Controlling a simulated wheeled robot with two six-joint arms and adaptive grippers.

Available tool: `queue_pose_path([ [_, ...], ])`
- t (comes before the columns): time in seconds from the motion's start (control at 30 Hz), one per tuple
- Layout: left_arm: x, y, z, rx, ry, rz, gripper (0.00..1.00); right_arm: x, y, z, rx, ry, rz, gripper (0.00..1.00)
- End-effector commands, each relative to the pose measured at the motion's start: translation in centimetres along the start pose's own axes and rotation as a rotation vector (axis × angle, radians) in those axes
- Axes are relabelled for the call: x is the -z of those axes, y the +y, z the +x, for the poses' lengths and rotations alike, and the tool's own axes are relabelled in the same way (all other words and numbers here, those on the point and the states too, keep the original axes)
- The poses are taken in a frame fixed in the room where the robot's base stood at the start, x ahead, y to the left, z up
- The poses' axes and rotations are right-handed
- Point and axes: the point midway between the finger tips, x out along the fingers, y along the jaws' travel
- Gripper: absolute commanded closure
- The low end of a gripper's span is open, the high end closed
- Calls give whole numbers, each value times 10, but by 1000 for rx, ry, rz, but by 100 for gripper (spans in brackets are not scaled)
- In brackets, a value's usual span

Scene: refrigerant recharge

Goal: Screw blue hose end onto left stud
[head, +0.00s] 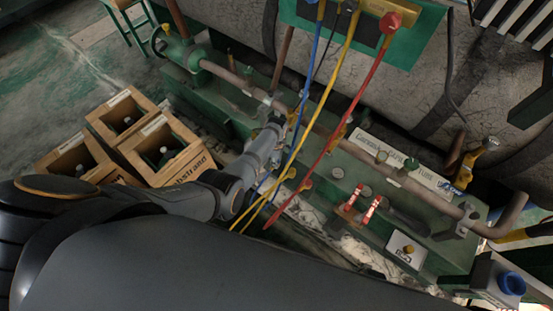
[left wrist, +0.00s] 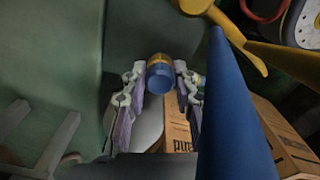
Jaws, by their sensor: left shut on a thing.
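My left gripper (head: 275,108) is at the green bench's long pipe, near its left part. In the left wrist view, its two fingers (left wrist: 160,88) are closed on both sides of the blue hose end (left wrist: 160,79), a short blue cylinder with a brass-yellow band. The blue hose (head: 312,62) hangs from the manifold at the top and passes by the gripper; a large blue length (left wrist: 232,110) fills the right of the wrist view. The left stud cannot be made out; the gripper and hoses cover that area. My right gripper is not in view.
Yellow hose (head: 335,85) and red hose (head: 360,98) hang just right of my left gripper. The pipe (head: 330,135) runs along the bench. Wooden crates (head: 170,150) stand at left. Red-and-white fittings (head: 362,205) and a blue-capped container (head: 510,284) are at right.

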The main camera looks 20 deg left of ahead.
Motion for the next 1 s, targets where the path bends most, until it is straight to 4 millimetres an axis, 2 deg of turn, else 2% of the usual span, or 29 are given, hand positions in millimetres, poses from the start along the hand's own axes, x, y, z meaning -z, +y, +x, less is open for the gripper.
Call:
queue_pose_path([
  [0.13,0,0,-1,1,1,143,100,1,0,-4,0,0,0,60],
  [0.4,0,0,0,1,1,170,100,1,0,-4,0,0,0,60],
  [0.57,0,-1,-1,3,0,389,100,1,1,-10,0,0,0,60],
  [0.6,0,-1,0,2,0,417,70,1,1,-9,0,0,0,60],
  [0.7,0,-1,1,2,0,410,57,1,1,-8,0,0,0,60],
  [0.8,0,-1,1,2,0,409,45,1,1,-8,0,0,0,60],
  [1.0,0,0,1,1,0,408,45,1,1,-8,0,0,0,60],
])
